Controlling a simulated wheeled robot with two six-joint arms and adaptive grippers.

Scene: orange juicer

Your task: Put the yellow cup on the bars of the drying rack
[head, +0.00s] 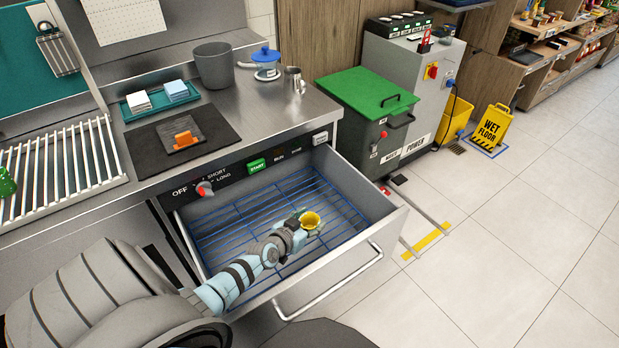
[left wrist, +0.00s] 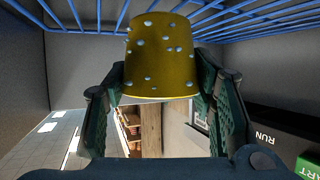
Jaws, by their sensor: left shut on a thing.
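The yellow cup (head: 312,220) is in the open drawer, over its blue wire rack, with its mouth facing up in the head view. My left gripper (head: 300,229) is shut on it. In the left wrist view the cup (left wrist: 160,62) sits between the two fingers and has pale droplets on its wall. I cannot tell whether the cup touches the blue wires. The drying rack (head: 60,172) with pale parallel bars is at the left of the counter. A green object (head: 6,184), cut by the picture edge, is on its bars. My right gripper is not in view.
The drawer (head: 345,235) has raised metal walls and a front handle (head: 330,284). Many rack bars are bare.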

